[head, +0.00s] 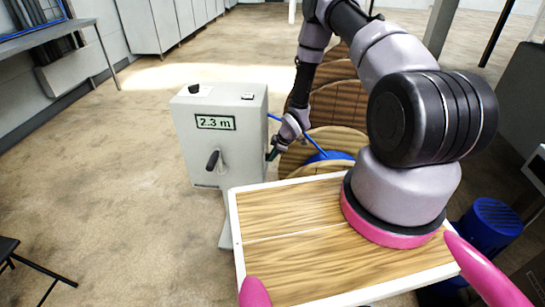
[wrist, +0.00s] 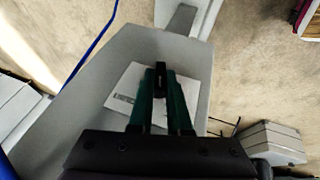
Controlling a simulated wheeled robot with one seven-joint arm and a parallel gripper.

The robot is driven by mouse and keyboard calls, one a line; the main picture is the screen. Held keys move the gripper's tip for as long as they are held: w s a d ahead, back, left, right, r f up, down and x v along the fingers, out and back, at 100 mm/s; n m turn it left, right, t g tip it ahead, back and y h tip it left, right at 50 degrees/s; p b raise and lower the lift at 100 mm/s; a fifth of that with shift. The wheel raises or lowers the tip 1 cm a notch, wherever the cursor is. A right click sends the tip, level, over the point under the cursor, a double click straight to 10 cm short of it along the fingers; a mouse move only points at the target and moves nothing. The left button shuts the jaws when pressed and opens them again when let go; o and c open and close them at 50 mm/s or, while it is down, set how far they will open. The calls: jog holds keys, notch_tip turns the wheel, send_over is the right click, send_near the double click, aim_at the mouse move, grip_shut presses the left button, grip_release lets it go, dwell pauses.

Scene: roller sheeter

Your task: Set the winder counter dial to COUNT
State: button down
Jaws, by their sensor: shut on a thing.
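The winder counter is a grey box (head: 221,115) on a post, with a display (head: 215,122) reading 2.3 m. My gripper (head: 271,155) is at the box's right side face. In the wrist view, my gripper's green fingers (wrist: 161,82) are shut on a small black dial knob (wrist: 160,66). The knob stands in front of a pale label plate (wrist: 124,80) on the grey face. The fingers hide much of the plate, and I cannot read the dial's setting.
A dark handle (head: 212,160) is on the box's front and a black knob (head: 194,88) on its top. Wooden reels (head: 325,103) and a blue cable (head: 285,121) lie close to the right.

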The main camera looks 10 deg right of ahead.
jog(key=g+y, duration=0.1)
jog(key=g, duration=0.2)
jog(key=w+m+g+y, duration=0.1)
jog(key=g, duration=0.2)
jog(key=m+g+y, duration=0.1)
jog(key=g, duration=0.1)
jog(key=shift+w+d+f+g, duration=0.1)
jog(key=shift+w+d+g, duration=0.15)
jog(key=shift+w+g, duration=0.15)
jog(key=shift+s, duration=0.1)
dwell(0.4)
jog(key=c, duration=0.9)
grip_release()
jog(key=shift+o, duration=0.2)
jog(key=v, duration=1)
jog(key=shift+w+d, duration=0.25)
jog(key=shift+w, duration=0.05)
jog(key=shift+r, duration=0.25)
